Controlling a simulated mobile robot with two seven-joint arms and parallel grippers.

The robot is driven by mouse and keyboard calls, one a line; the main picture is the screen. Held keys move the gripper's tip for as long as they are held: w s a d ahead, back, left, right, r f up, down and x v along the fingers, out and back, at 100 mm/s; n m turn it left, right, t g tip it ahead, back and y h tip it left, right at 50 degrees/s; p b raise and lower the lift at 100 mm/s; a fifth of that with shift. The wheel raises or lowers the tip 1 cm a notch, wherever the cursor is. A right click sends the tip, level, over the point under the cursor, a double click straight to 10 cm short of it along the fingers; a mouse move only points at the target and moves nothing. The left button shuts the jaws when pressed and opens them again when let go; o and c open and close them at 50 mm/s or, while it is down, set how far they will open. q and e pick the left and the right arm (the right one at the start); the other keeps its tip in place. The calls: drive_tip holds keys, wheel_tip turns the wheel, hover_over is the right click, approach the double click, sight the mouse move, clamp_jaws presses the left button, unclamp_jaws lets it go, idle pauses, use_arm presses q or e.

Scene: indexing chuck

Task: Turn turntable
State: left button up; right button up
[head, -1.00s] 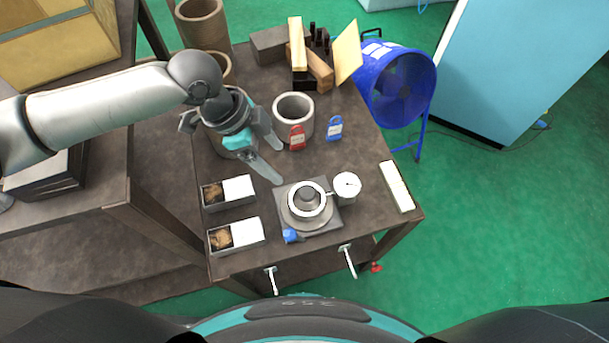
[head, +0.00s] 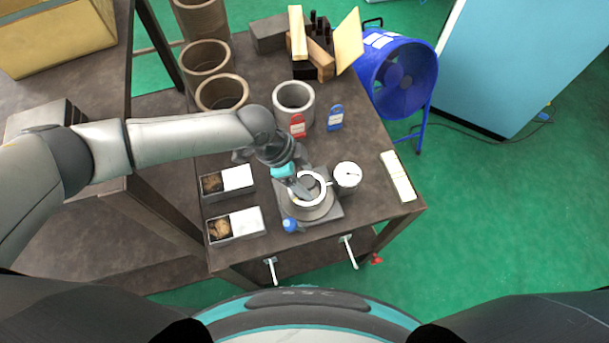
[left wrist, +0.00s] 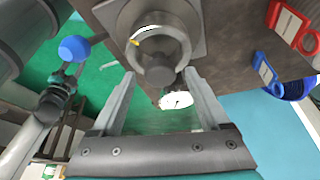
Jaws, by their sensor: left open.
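The turntable (head: 318,212) is a round grey metal chuck with a raised ring and a centre post, on a square base plate near the front of the bench. A blue ball knob (head: 290,225) sits at its front left; it also shows in the left wrist view (left wrist: 74,48). A white dial gauge (head: 347,174) stands at the turntable's right. My left gripper (head: 304,190) is over the turntable and hides part of its ring. In the left wrist view, its open fingers (left wrist: 160,76) lie either side of the centre post; contact cannot be told. My right gripper is not in view.
Two boxes (head: 238,178) (head: 248,222) stand left of the turntable. Red (head: 298,126) and blue (head: 335,117) padlock-shaped tags stand behind it, near a grey cylinder (head: 294,97). A pale bar (head: 397,177) lies at the right edge. A blue fan (head: 400,75) stands beyond the bench.

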use_arm(q)
clamp_jaws()
drive_tip(key=shift+s+r+n+t+p, duration=0.15)
drive_tip(key=shift+n+t+p, duration=0.15)
drive_tip(key=shift+n+p, duration=1)
drive_tip(key=shift+p, duration=0.5)
unclamp_jaws()
drive_tip(key=shift+f, duration=0.2)
drive_tip(key=p+v, duration=0.1)
drive_tip(key=v, duration=1.4)
drive_tip(key=shift+s+r, duration=0.2)
drive_tip(key=shift+s, duration=0.05)
drive_tip(key=shift+d, duration=0.15)
